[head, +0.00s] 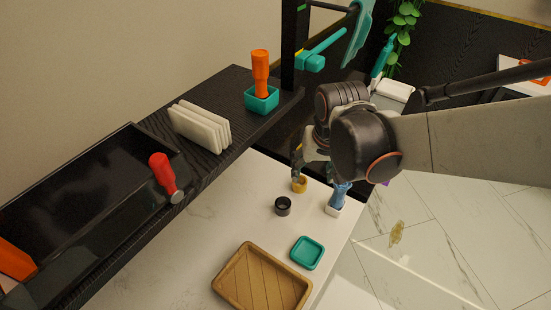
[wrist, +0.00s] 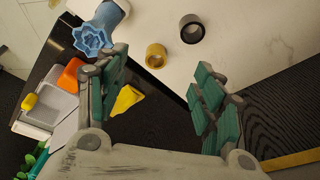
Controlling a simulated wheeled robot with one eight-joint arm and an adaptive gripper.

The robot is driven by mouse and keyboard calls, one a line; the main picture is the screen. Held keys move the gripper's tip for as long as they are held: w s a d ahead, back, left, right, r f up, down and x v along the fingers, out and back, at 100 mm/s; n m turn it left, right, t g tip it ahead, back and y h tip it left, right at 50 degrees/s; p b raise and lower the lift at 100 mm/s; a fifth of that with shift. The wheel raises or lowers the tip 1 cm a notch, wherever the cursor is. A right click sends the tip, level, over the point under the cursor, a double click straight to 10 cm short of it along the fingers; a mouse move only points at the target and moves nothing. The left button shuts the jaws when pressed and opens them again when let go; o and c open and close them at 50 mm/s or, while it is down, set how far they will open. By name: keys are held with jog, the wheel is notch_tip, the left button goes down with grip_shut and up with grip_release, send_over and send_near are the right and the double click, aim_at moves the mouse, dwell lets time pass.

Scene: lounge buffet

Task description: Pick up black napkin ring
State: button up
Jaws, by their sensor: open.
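The black napkin ring (head: 283,211) stands on the white marble counter (head: 215,225), left of and nearer than the gold napkin ring (head: 299,188). In the wrist view the black ring (wrist: 189,18) is near the top, right of and above the gold ring (wrist: 155,47). My gripper (head: 308,171) is above the counter near the gold ring, apart from the black ring. In the wrist view my gripper (wrist: 155,95) has its teal-padded fingers wide apart with nothing between them. The black ring lies beyond the fingertips.
A blue brush-like item (head: 341,192) in a white holder stands right of the rings. A teal dish (head: 307,253) and a wooden tray (head: 230,289) are on the near counter. A raised black shelf (head: 215,155) borders the left.

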aim_at(283, 204)
jog(key=shift+w+a+f+g+h, duration=0.1)
jog(key=shift+w+a+f+g, duration=0.3)
jog(key=shift+a+f, duration=1.6)
jog(key=shift+w+a+f+g+h, duration=0.1)
jog(key=shift+a+f+g, duration=0.4)
jog(key=shift+f, duration=3)
jog(key=shift+w+a+f+g+h, duration=0.2)
jog(key=shift+a+f+g, duration=0.65)
jog(key=shift+f, duration=1.9)
jog(key=shift+a+t, duration=0.15)
jog(key=shift+t, duration=0.1)
jog(key=shift+r, duration=0.1)
jog(key=shift+c, duration=0.6)
jog(key=c, duration=0.9)
